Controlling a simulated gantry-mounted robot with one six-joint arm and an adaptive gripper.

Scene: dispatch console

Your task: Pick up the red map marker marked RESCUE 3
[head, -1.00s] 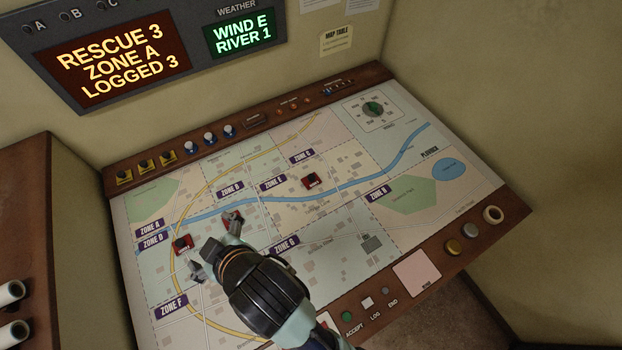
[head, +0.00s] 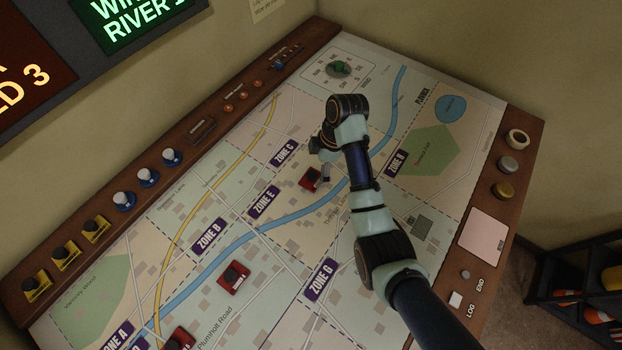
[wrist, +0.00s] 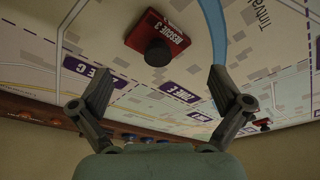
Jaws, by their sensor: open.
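The red marker labelled RESCUE 3 (wrist: 158,37), a flat red block with a round black knob, shows at the top of the wrist view. In the head view this appears to be the red marker (head: 310,180) lying on the map between ZONE C and ZONE E, partly beside my gripper. My gripper (wrist: 158,83) is open and empty. Its two fingertips are apart, and the marker shows beyond them, not between them. In the head view my gripper (head: 320,160) is just above the marker, partly hidden by my own wrist.
Another red marker (head: 234,278) lies below ZONE B, and a third (head: 179,340) is at the lower edge. The map table (head: 290,235) is otherwise mostly flat.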

